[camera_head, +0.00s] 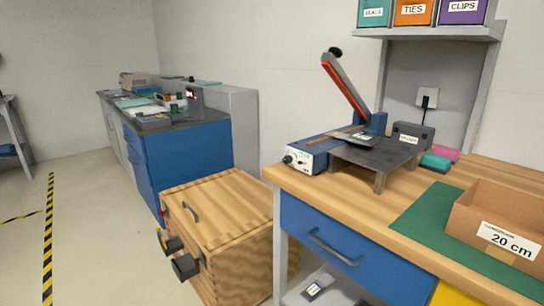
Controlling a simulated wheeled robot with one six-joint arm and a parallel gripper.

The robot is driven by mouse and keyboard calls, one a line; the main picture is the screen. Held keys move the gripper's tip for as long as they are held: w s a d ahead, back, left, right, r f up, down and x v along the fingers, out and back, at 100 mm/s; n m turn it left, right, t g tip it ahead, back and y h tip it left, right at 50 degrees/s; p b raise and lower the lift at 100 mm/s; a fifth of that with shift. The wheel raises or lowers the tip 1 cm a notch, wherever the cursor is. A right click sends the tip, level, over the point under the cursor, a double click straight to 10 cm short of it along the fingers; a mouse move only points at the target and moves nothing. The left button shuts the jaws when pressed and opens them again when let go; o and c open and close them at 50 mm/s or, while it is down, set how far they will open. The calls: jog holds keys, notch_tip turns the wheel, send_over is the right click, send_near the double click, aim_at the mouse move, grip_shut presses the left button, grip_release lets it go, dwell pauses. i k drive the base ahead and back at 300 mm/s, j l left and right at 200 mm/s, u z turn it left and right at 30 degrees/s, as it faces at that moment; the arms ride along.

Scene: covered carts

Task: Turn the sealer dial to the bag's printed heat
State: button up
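The sealer (318,152) stands on the wooden workbench, with a blue body and a pale front panel. Its red-edged arm (345,86) is raised and tilts up to the left. A small dark knob, seemingly the dial (288,159), sits at the left of the panel; its setting is too small to read. A dark flat packet with a pale label, perhaps the bag (364,140), lies by the sealer on a dark raised platform (378,155). Its print is unreadable. I cannot make out my gripper in this view.
A wooden box (228,215) with a top handle and dark blocks on its left side stands left of the bench. A carton marked 20 cm (465,209) sits on a green mat (412,222). A blue cabinet (185,155) stands behind. Floor at left is open.

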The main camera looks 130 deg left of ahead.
aim_at(287, 159)
jog(key=u, duration=3.65)
